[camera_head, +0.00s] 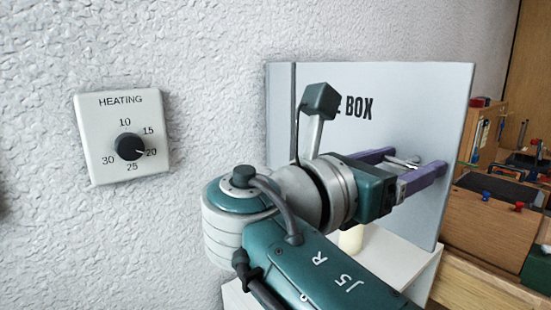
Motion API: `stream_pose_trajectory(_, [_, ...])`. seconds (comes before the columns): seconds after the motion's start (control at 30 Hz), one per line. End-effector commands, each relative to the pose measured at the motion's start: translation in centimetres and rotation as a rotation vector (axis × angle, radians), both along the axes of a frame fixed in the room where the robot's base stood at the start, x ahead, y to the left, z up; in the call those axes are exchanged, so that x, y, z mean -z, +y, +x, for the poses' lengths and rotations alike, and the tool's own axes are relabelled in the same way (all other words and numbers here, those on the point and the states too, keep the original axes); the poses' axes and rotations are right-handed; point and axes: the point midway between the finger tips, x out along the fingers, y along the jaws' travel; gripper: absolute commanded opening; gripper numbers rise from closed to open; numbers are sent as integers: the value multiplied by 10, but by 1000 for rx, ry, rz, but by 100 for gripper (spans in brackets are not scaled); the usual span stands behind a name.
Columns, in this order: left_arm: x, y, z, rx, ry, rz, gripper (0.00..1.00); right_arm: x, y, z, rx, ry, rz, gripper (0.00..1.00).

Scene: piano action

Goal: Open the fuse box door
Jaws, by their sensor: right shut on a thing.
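The fuse box door (425,110) is a flat pale grey panel with black lettering, of which "BOX" can be read and the first word is mostly hidden. It stands at the centre right, and a narrow grey strip (280,115) runs along its left side. My right gripper (418,161), with purple fingers, is in front of the door's right half, shut on a small metallic handle (405,162). My arm and wrist hide the door's lower left part. I cannot tell whether the door stands ajar. My left gripper is not in view.
A white heating dial (129,136) is on the rough white wall (210,60) at left. A white surface (385,258) lies below the door, with a cream cylinder (351,239) partly hidden by my arm. Wooden boxes (495,220) and small tools crowd the right side.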

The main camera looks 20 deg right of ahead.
Motion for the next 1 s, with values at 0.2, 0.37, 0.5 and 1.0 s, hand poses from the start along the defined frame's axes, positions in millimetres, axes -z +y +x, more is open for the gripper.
stream_pose_trajectory(0.2, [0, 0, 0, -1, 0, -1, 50, 1, 0, -1, 7, 1, 3, 0])
stream_pose_trajectory(0.37, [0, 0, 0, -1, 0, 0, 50, 1, 0, -1, 6, 1, 4, 71])
stream_pose_trajectory(0.5, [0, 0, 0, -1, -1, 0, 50, 1, 0, 0, 5, 1, 3, 87])
stream_pose_trajectory(1.0, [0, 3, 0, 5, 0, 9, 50, 0, 0, 0, 3, 1, 2, 100])
